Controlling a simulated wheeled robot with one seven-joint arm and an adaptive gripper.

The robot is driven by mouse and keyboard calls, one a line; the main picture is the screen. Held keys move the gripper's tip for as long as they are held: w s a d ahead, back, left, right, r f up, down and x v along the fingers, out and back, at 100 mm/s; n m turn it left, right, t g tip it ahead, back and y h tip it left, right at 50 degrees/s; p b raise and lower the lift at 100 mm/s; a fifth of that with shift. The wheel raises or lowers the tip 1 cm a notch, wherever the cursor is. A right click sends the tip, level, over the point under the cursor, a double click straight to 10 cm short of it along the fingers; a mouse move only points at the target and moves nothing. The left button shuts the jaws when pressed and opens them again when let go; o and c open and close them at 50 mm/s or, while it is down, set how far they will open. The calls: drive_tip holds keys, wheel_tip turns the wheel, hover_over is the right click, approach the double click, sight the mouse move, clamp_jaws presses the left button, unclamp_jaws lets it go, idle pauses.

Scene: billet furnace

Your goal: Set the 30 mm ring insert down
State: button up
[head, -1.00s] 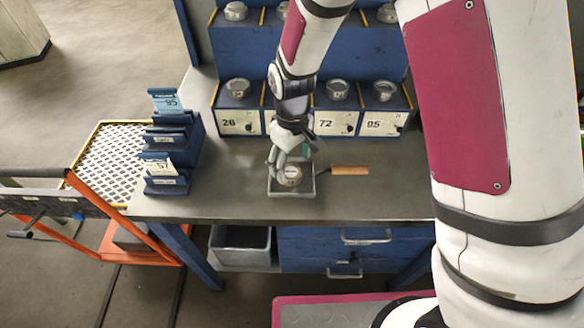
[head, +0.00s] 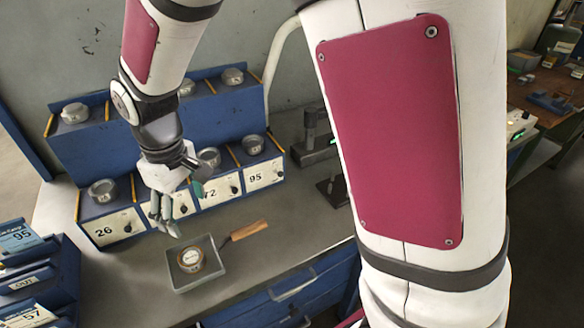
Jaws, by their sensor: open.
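A round ring insert (head: 190,260) with a pale label on top lies in a shallow grey square tray (head: 208,281) on the bench. Its 30 mm size cannot be read. My gripper (head: 173,228) is open and empty, above and slightly left of the ring and apart from it. The fingers point down towards the tray.
A wooden-handled tool (head: 248,230) lies right of the tray. A blue rack (head: 105,228) with numbered compartments, ring inserts on top, stands behind. A blue card holder (head: 35,280) is at the left. The bench (head: 130,290) is clear around the tray's left.

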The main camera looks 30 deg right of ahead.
drive_tip(key=s+d+r+m+t, duration=0.35)
drive_tip(key=s+d+r, duration=0.55)
drive_tip(key=r, duration=0.4)
drive_tip(key=s+d+r+m+t, duration=0.1)
drive_tip(key=s+d+r+m, duration=0.2)
drive_tip(key=s+d, duration=0.3)
drive_tip(key=s+m, duration=0.1)
drive_tip(key=s, duration=0.2)
drive_tip(key=shift+d+r, duration=0.15)
drive_tip(key=shift+d, duration=0.1)
